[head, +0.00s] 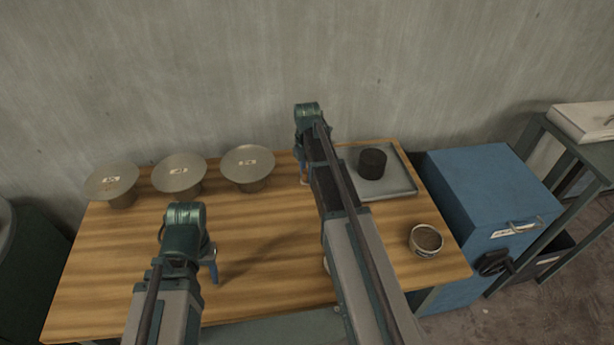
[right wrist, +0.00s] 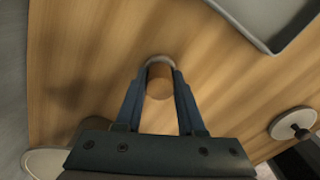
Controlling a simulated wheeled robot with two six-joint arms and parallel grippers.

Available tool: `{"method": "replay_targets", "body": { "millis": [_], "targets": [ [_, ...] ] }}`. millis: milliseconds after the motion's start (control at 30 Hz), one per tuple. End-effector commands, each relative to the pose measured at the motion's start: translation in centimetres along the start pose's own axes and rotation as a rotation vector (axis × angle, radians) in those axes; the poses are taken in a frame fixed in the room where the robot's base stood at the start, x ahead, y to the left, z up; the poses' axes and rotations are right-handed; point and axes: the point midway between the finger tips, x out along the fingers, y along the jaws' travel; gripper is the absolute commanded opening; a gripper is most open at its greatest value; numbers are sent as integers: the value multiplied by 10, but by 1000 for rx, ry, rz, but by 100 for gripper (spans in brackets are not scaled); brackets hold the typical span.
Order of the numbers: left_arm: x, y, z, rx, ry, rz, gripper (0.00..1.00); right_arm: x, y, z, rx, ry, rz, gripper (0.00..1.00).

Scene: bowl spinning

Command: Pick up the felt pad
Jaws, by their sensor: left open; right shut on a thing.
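The felt pad (right wrist: 160,82) shows in the right wrist view as a small round piece, tan with a grey rim at its far end. It sits between the two blue fingers of my right gripper (right wrist: 160,75), which is shut on it. In the head view my right gripper (head: 305,178) is over the back of the table, left of the grey tray, and the pad is largely hidden there. My left gripper (head: 213,270) is open and empty over the front left of the wooden table (head: 265,232).
Three metal discs (head: 180,172) on supports stand along the back left. A dark cylinder (head: 372,163) stands on the grey tray (head: 402,190). A round tin (head: 426,240) is at the right. A pale disc with a dark knob (right wrist: 293,122) lies nearby. A blue cabinet (head: 490,190) stands beside the table.

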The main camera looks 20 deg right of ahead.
Motion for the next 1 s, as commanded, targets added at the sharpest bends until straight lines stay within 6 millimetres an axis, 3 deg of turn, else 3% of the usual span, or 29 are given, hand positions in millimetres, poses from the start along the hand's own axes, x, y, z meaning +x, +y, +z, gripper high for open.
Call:
{"method": "replay_targets", "body": {
  "millis": [367,700,1000],
  "targets": [
    [-10,-1,1,0,0,0,50,-10,0,0,0,0,0,0],
    [-43,-4,2,0,0,0,50,-44,0,0,0,0,0,0],
    [-42,-4,2,0,0,0,50,-43,-64,-40,-1,0,0,0]
  ]
}}
